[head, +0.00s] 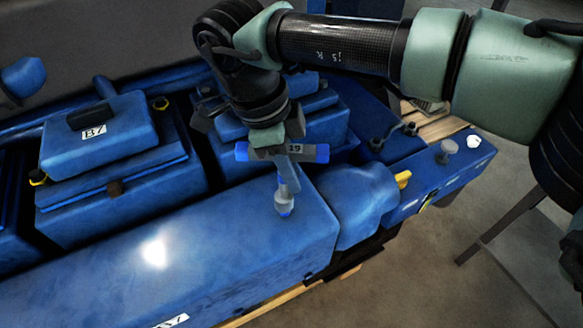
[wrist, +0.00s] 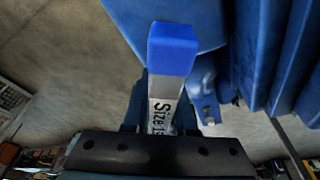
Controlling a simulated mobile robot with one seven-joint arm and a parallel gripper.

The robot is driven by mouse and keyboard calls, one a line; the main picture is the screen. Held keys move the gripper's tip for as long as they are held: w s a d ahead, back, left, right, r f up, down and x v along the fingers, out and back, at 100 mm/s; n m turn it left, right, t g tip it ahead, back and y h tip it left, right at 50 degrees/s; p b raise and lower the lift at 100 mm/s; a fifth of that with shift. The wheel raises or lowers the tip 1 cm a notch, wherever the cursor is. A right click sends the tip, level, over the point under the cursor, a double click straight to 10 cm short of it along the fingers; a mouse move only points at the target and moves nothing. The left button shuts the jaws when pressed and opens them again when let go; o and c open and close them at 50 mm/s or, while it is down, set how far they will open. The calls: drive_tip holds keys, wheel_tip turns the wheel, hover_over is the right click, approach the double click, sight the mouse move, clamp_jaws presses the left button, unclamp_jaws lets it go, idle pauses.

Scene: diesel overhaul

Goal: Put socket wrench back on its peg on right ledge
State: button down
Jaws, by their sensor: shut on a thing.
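The socket wrench (head: 310,153) is a grey T-shaped tool with blue ends, marked 19. My gripper (head: 273,143) is shut on its crossbar above the blue engine. In the wrist view the wrench (wrist: 165,95) shows a blue end and a "Size 1" label, cut off by my gripper (wrist: 160,145). The right ledge (head: 432,172) is a blue shelf at the engine's right end. A grey round-headed peg (head: 449,147) stands on it; whether it is the wrench's peg, I cannot tell.
A white hex piece (head: 474,141) sits near the ledge's far corner. A long blue cover (head: 190,262) fills the front. Open floor (head: 480,285) lies at right.

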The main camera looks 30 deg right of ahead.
sight(295, 148)
idle(0.3)
drive_tip(key=shift+f+b, duration=0.95)
drive_tip(key=shift+f, duration=0.2)
drive_tip(key=shift+c, duration=0.4)
unclamp_jaws()
drive_tip(key=shift+r, duration=0.1)
drive_tip(key=shift+r+p, duration=2.95)
drive_tip(key=shift+r, duration=1.5)
